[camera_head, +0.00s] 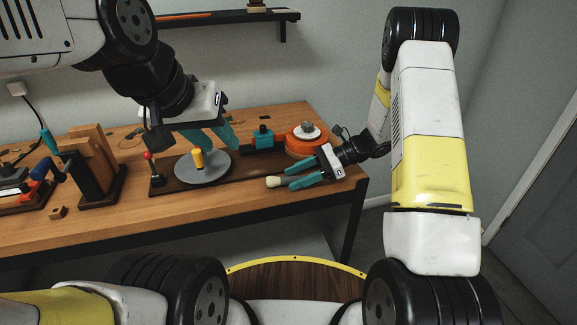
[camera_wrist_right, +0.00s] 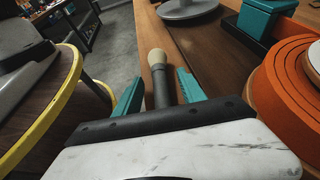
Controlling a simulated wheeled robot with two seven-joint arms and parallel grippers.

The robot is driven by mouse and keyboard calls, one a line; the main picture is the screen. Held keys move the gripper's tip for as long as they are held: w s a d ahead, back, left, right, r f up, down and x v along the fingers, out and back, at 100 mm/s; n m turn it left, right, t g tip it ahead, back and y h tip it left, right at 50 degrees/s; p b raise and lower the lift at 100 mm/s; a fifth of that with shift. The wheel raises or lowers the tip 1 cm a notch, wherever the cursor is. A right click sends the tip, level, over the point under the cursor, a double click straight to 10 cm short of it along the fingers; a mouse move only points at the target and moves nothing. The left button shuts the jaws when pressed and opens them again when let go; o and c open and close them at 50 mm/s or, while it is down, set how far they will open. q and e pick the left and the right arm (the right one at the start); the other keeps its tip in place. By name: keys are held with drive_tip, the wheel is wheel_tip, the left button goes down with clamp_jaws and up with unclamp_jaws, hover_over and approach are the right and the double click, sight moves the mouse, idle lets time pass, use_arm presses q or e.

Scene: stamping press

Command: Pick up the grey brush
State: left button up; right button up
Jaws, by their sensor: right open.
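The grey brush (camera_head: 273,182) lies near the front right edge of the wooden table, its pale bristle end pointing left in the head view. In the right wrist view the brush (camera_wrist_right: 161,88) shows its grey handle between the teal fingers, pale end pointing away. My right gripper (camera_head: 290,176) is open around the handle, with a gap on both sides; it also shows in the wrist view (camera_wrist_right: 158,80). The handle's rear end is hidden by the gripper body. My left gripper (camera_head: 216,139) is open and empty above the grey disc.
The grey disc (camera_head: 213,170) with a yellow knob stands on a dark base beside a red-topped lever (camera_head: 149,157). An orange round roll (camera_head: 305,148) and a teal block (camera_head: 263,134) stand behind the right gripper. Wooden blocks (camera_head: 92,155) stand at the left.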

clamp_jaws()
idle(1.4)
